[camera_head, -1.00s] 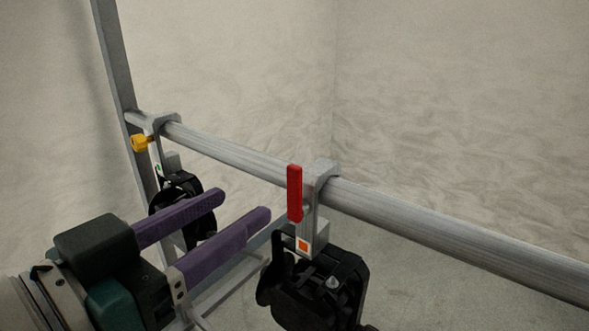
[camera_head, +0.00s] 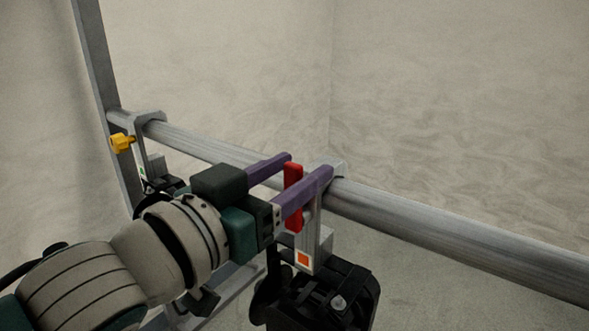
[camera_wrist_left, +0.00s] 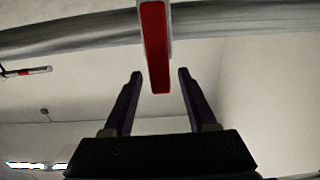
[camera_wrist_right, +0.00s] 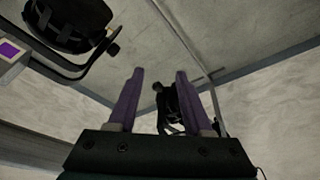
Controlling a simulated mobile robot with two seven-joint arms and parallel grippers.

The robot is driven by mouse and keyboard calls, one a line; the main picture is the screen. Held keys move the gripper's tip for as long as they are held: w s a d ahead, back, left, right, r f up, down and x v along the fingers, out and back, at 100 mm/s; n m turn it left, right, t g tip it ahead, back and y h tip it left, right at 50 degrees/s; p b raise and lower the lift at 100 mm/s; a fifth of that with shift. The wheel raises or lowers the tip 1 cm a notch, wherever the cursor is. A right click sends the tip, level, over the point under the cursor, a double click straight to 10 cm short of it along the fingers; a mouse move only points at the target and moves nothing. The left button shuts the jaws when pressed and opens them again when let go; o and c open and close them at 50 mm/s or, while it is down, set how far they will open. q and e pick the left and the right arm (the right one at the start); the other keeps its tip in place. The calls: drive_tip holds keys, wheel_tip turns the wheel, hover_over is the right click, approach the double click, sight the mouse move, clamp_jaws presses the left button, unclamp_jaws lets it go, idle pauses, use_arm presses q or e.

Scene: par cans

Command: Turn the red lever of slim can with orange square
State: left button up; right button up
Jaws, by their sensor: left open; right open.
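The slim can (camera_head: 325,296) is black and hangs from a clamp on the metal rail. An orange square (camera_head: 303,258) marks its bracket. Its red lever (camera_head: 292,177) stands upright by the clamp, partly hidden by a finger. My left gripper (camera_head: 311,163) is open, with one purple finger on each side of the red lever. In the left wrist view the red lever (camera_wrist_left: 155,50) hangs between the open fingertips, apart from both. My right gripper (camera_wrist_right: 160,74) is open and empty, seen only in its own wrist view.
The metal rail (camera_head: 450,237) runs from upper left to lower right. A purple square (camera_wrist_right: 9,50) marks a fixture in the right wrist view. Space above the rail is free.

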use_arm(q)
clamp_jaws()
idle(0.5)
idle(1.0)
